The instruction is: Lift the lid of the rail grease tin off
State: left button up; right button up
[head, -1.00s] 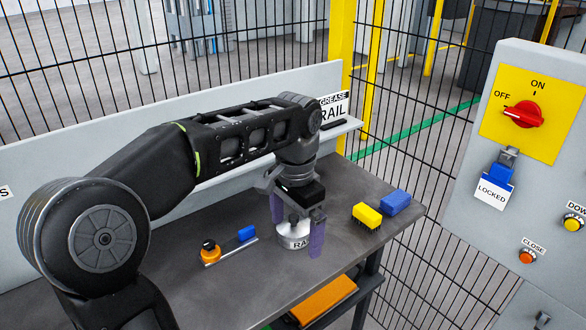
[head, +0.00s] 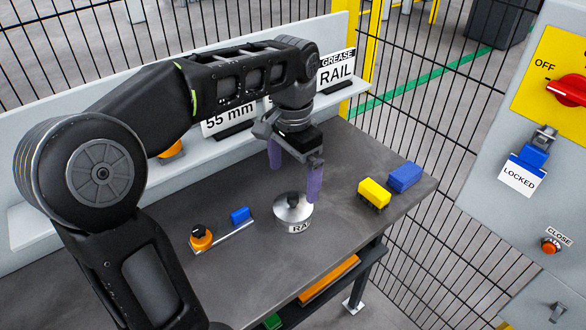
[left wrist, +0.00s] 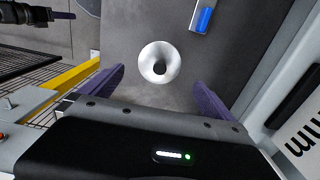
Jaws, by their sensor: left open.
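The rail grease tin (head: 299,228) stands upright on the grey bench, with "RA" readable on its label. Its round silver lid (head: 283,214) sits on top, with a dark knob (head: 293,200) at the centre. My left gripper (head: 294,186) is open and empty, its purple fingers pointing down. It is above and slightly behind the tin, with one fingertip overlapping the lid's edge in the head view. In the left wrist view the lid (left wrist: 152,52) lies ahead of and between the spread fingers (left wrist: 158,78). My right gripper is not in view.
A yellow brush (head: 373,193) and a blue block (head: 405,177) lie right of the tin. A ledge with signs (head: 337,72) runs behind. A control panel (head: 500,150) stands at right.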

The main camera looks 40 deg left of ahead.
aim_at(293, 197)
pick_arm(q)
notch_tip(293, 197, down, 7)
jog(key=shift+f, duration=0.1)
dwell(0.3)
jog(key=shift+c, duration=0.6)
jog(key=c, duration=1.3)
jog(key=shift+r+p, duration=1.2)
jog(key=shift+r, duration=0.1)
jog(key=shift+c, duration=0.2)
jog(key=shift+r+p, duration=1.7)
jog(key=shift+r, duration=0.3)
